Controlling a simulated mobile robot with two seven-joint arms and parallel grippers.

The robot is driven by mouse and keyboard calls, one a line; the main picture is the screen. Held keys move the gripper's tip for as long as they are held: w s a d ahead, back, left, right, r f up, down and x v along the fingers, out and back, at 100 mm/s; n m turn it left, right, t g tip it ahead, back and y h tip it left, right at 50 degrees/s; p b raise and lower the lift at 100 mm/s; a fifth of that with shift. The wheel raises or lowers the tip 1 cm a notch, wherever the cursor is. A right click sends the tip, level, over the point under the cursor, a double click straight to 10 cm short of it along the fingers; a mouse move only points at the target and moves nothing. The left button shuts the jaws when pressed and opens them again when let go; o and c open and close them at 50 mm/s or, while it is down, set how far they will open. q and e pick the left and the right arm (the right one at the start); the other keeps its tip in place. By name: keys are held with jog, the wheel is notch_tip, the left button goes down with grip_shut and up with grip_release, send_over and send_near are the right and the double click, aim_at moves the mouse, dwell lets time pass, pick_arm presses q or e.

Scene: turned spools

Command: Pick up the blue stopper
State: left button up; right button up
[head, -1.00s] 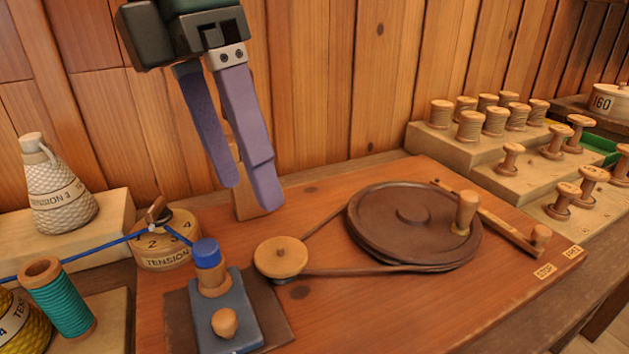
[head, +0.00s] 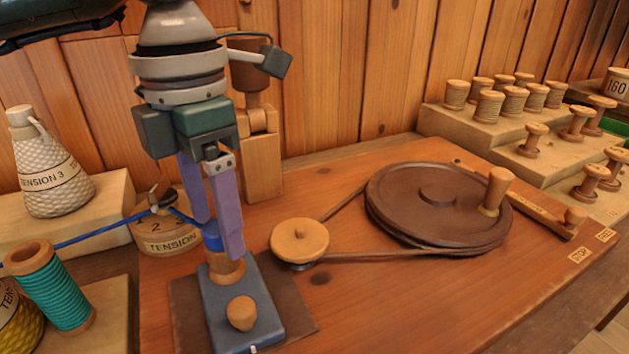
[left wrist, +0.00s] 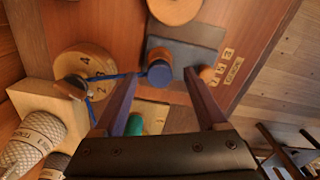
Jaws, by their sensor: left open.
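The blue stopper (head: 211,239) sits upright on top of a wooden spool or post (head: 226,269) on the blue-grey block (head: 265,312). My left gripper (head: 219,238) points down over it, open, with its purple fingers spread. In the head view the nearer finger partly covers the stopper. In the left wrist view the stopper (left wrist: 160,74) shows between the two fingertips, with gaps on either side; nothing is held. How far down the fingers reach beside it is hard to tell.
A wooden pulley (head: 299,240) stands close right, belted to a dark wheel (head: 408,190). Spools stand on steps (head: 462,130) at back right.

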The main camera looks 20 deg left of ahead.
pick_arm(q)
jog(key=shift+f, duration=0.1)
jog(key=shift+c, duration=0.2)
grip_shut()
dwell(0.4)
